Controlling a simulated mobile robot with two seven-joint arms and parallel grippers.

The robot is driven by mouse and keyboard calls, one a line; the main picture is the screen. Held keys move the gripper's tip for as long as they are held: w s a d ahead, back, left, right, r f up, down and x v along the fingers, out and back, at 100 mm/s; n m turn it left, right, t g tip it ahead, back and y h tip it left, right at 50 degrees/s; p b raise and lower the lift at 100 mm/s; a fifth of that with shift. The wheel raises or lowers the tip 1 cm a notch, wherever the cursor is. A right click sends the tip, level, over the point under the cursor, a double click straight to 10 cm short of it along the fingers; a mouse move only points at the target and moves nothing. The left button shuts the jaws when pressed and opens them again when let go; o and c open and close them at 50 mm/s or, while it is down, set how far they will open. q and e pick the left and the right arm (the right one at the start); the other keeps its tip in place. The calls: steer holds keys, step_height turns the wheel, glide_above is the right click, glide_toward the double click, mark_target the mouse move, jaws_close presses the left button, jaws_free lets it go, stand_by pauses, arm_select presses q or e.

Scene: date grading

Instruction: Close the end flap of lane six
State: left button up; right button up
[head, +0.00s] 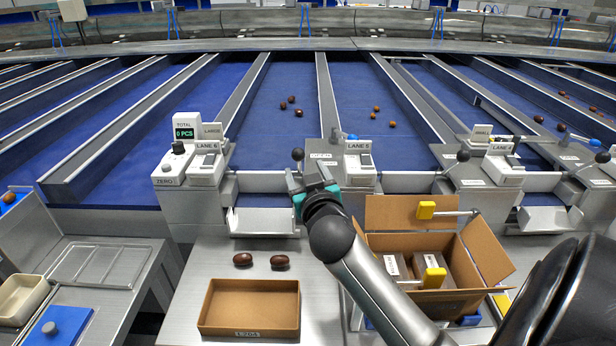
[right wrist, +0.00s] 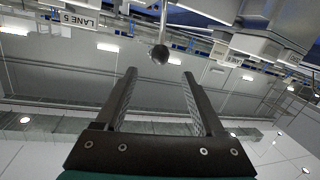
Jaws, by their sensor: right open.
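The lane six control box (head: 205,165) stands left of the lane six belt (head: 275,120). At the lane's end are a light grey panel (head: 263,183) and a metal chute (head: 264,222). A lever with a dark ball knob (head: 297,154) stands at the right side of this end. My right gripper (head: 312,178) is just in front of and below that knob. In the right wrist view its fingers (right wrist: 160,82) are open and empty, with the dark knob (right wrist: 159,54) beyond the tips, between them, apart. I cannot tell how far the flap is tilted. My left gripper is not in view.
Dark dates (head: 298,113) lie on lane six. The lane five box (head: 359,165) stands just right of my gripper. Below are an open carton (head: 400,214) with boxes inside, a brown tray (head: 250,330) and two dates (head: 243,260) on the bench.

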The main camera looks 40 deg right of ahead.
steer(key=shift+v, duration=1.15)
